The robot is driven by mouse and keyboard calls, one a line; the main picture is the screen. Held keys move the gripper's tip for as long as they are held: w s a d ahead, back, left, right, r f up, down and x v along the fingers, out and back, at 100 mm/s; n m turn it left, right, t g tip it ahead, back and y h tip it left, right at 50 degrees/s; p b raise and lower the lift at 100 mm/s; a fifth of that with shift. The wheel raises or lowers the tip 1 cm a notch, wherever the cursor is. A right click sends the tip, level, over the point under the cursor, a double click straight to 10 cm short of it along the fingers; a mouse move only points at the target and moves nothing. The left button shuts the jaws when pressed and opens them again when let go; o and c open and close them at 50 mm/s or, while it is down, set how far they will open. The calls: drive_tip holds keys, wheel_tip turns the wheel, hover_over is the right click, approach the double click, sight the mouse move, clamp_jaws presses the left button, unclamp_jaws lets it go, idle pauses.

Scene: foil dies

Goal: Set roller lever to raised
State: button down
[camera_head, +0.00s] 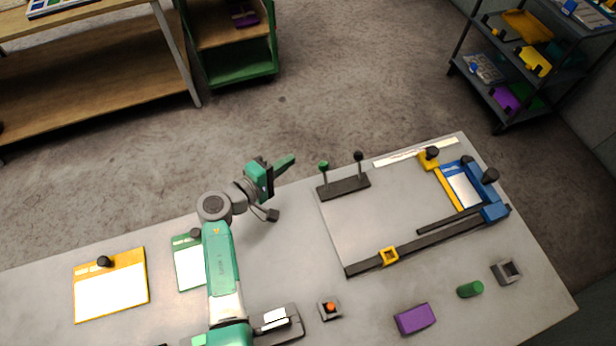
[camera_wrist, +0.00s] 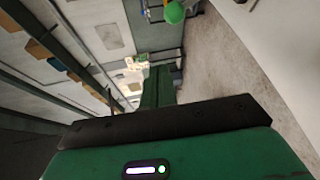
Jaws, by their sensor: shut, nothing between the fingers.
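Two levers stand upright, side by side, on a dark base (camera_head: 344,187) at the table's back edge. One has a green knob (camera_head: 323,165); the other has a black knob (camera_head: 358,155). I cannot tell from any label which one is the roller lever. My gripper (camera_head: 290,160) is shut and empty, pointing right, a short way left of the green knob and apart from it.
A grey plate with a black rail (camera_head: 405,253), yellow slider (camera_head: 389,256) and blue clamp frame (camera_head: 494,210) lies right of my arm. A purple block (camera_head: 414,319), green cylinder (camera_head: 470,289) and orange button (camera_head: 330,307) sit in front.

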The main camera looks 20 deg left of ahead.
sight(325, 177)
drive_tip(key=f, duration=0.1)
drive_tip(key=s+a+f+n, duration=0.1)
drive_tip(key=f, duration=0.1)
drive_tip(key=s+f+n, duration=0.1)
drive_tip(key=shift+s+a+f+t+b, duration=0.1)
drive_tip(key=shift+a+f+t+b, duration=0.2)
drive_tip(key=shift+f+b, duration=0.1)
drive_tip(key=shift+d, duration=0.1)
drive_tip(key=w+d, duration=0.1)
drive_tip(key=w, duration=0.1)
drive_tip(key=w+d, duration=0.2)
drive_tip(key=w, duration=0.1)
drive_tip(key=w+d, duration=0.2)
drive_tip(key=shift+w+d, duration=0.2)
drive_tip(key=shift+w, duration=0.2)
drive_tip(key=shift+s+d, duration=0.3)
drive_tip(key=shift+d, duration=0.15)
